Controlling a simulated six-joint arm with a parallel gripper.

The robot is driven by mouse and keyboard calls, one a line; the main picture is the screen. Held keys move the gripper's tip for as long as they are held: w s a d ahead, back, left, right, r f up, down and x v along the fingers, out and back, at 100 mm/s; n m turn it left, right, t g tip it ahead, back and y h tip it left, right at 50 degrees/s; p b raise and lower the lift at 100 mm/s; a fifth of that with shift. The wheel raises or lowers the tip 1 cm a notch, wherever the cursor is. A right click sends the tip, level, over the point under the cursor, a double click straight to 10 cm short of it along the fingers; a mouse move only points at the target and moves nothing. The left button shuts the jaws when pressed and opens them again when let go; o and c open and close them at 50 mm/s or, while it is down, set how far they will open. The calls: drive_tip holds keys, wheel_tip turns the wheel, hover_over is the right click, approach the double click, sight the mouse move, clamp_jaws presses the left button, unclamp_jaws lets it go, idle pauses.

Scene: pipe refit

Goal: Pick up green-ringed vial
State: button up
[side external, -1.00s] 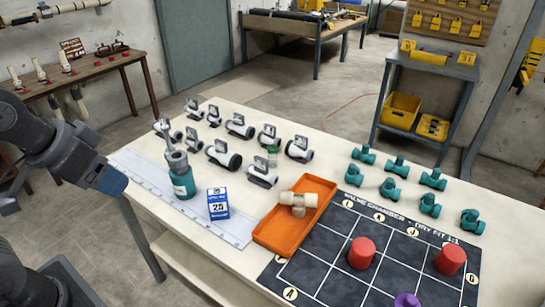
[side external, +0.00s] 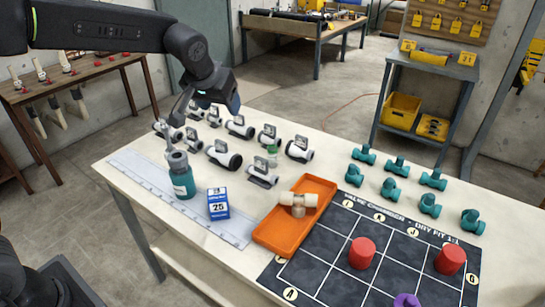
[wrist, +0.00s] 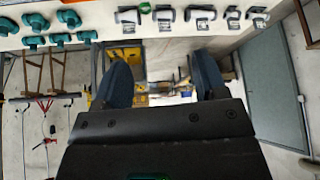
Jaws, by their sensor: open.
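The green-ringed vial (side external: 273,157) is a small pale upright vial with a green band. It stands on the table among the grey-and-white pipe fittings, left of the teal ones. In the wrist view it shows as a small green-and-white shape (wrist: 165,22) at the top, beyond the fingers. My gripper (side external: 233,97) is above the table's far left part, left of the vial and apart from it. In the wrist view my gripper (wrist: 162,78) has its two dark blue fingers spread wide with nothing between them.
A teal bottle (side external: 183,185) and a blue-white box marked 25 (side external: 218,204) stand near the ruler strip. An orange tray (side external: 275,238) holds a beige tee fitting. Several teal fittings (side external: 397,165) stand right. Red cylinders (side external: 362,253) stand on the dark grid mat (side external: 325,270).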

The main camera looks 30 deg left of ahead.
drive_tip(key=n, duration=0.1)
approach(273, 146)
drive_tip(key=shift+n+y, duration=0.3)
drive_tip(key=x, duration=0.6)
drive_tip(key=shift+s+d+f, duration=0.15)
drive_tip(key=shift+s+f, duration=0.05)
drive_tip(key=shift+s, duration=0.05)
drive_tip(key=shift+x, duration=3.05)
drive_tip(key=shift+w+r, duration=0.15)
drive_tip(key=shift+d, duration=0.1)
drive_tip(key=c, duration=1)
